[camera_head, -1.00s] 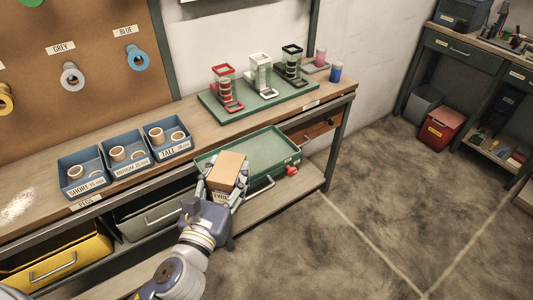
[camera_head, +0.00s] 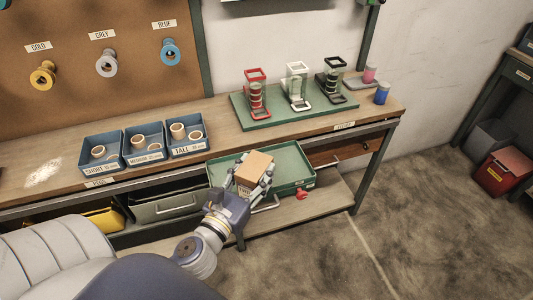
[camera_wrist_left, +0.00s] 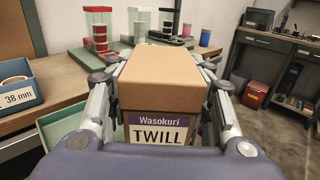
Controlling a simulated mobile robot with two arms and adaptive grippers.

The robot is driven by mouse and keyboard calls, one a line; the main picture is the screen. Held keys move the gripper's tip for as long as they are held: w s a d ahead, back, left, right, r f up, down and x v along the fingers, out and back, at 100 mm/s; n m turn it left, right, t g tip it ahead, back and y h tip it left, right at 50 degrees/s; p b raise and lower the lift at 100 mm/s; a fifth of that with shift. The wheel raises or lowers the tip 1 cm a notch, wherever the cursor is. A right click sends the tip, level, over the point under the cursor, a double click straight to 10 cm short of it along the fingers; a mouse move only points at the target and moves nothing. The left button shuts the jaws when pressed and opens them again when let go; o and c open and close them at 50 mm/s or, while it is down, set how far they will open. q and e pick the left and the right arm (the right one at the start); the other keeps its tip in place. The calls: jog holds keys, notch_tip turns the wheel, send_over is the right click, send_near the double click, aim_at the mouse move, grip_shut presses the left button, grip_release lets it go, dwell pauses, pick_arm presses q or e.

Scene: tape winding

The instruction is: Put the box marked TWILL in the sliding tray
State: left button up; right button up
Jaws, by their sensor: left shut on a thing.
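The cardboard TWILL box (camera_head: 254,169) is held in my left gripper (camera_head: 252,180). In the left wrist view the box (camera_wrist_left: 162,85) stands upright between the two fingers, with its label "Wasokuri TWILL" facing the camera. The green sliding tray (camera_head: 292,160) is pulled out below the bench's front edge. In the head view the box overlaps the tray's middle and front part; I cannot tell how high above the tray it is. The tray's visible floor looks empty. Part of the tray (camera_wrist_left: 62,128) shows in the left wrist view. My right gripper is not in view.
Three blue bins (camera_head: 144,146) with rings stand on the bench to the left. A green board (camera_head: 282,113) with red, white and black holders stands behind the tray. A grey drawer (camera_head: 163,207) is left of the tray.

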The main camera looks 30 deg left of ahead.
pick_arm(q)
jog(key=w+a+f+b, duration=0.1)
jog(key=w, duration=0.3)
jog(key=w+f+b, duration=0.1)
jog(key=w+f, duration=0.1)
jog(key=w, duration=0.1)
jog(key=w+a+f+b, duration=0.1)
jog(key=w, duration=0.3)
jog(key=shift+w+a+f, duration=0.3)
jog(key=shift+a+f, duration=0.05)
jog(key=shift+f, duration=0.15)
jog(key=o, duration=1.1)
jog(key=shift+o, duration=0.2)
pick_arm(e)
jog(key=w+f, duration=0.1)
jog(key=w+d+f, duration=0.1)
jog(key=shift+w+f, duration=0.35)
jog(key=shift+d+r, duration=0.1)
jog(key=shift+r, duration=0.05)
